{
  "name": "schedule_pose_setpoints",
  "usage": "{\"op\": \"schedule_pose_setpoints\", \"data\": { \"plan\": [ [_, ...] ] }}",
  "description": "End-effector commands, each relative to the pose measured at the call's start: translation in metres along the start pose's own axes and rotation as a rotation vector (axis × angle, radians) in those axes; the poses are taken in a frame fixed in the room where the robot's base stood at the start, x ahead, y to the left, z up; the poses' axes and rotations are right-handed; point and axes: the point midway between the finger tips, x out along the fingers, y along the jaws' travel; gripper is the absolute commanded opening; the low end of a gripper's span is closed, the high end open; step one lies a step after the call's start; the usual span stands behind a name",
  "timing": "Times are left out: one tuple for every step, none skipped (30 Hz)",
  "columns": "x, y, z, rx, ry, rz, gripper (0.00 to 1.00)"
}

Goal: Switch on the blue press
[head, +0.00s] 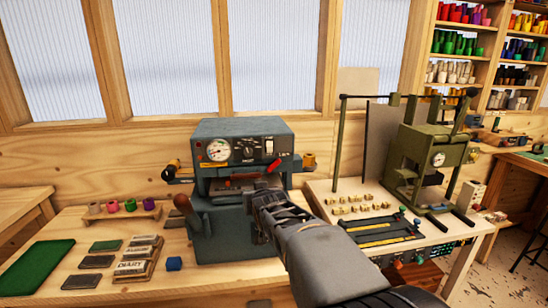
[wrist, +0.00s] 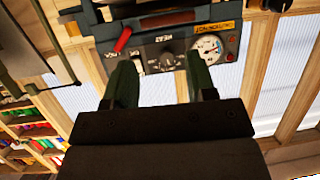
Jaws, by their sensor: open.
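The blue-grey press (head: 240,222) stands on the wooden bench, left of centre in the head view. Its front panel carries a round gauge (head: 218,149), a black dial (head: 249,149) and a small pale switch (head: 269,147) at the right; the switch's position is too small to read. In the wrist view the panel appears upside down, with the gauge (wrist: 208,46), the dial (wrist: 168,62) and the pale switch (wrist: 138,62) close to the left finger. My gripper (head: 268,203) is in front of the press's right side. Its fingers (wrist: 160,66) are apart and empty; contact cannot be told.
A red handle (wrist: 123,39) projects near the switch; it also shows in the head view (head: 274,166). A green press (head: 430,160) and metal type (head: 360,203) occupy the right bench. Foil rolls (head: 112,207), diaries (head: 137,258) and a blue block (head: 174,264) lie left.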

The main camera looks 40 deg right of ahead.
Motion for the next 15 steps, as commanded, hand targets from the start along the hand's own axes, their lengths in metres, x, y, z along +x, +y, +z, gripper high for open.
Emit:
{"op": "schedule_pose_setpoints", "data": {
  "plan": [
    [0.013, 0.018, -0.011, 0.014, 0.070, 0.028, 0.51],
    [0.017, 0.026, -0.019, 0.018, 0.114, 0.039, 0.51],
    [0.023, 0.036, -0.029, 0.021, 0.168, 0.052, 0.51],
    [0.026, 0.044, -0.035, 0.024, 0.204, 0.061, 0.51],
    [0.028, 0.050, -0.041, 0.027, 0.236, 0.069, 0.51],
    [0.031, 0.057, -0.047, 0.029, 0.272, 0.077, 0.51],
    [0.033, 0.061, -0.051, 0.029, 0.295, 0.081, 0.51],
    [0.034, 0.065, -0.055, 0.029, 0.316, 0.084, 0.51],
    [0.036, 0.069, -0.059, 0.029, 0.336, 0.088, 0.51],
    [0.038, 0.070, -0.062, 0.029, 0.346, 0.089, 0.51],
    [0.041, 0.072, -0.064, 0.029, 0.355, 0.090, 0.51],
    [0.045, 0.074, -0.068, 0.029, 0.363, 0.091, 0.51],
    [0.049, 0.074, -0.070, 0.029, 0.366, 0.091, 0.51],
    [0.053, 0.075, -0.072, 0.029, 0.367, 0.091, 0.51],
    [0.059, 0.076, -0.074, 0.029, 0.367, 0.091, 0.51]
  ]
}}
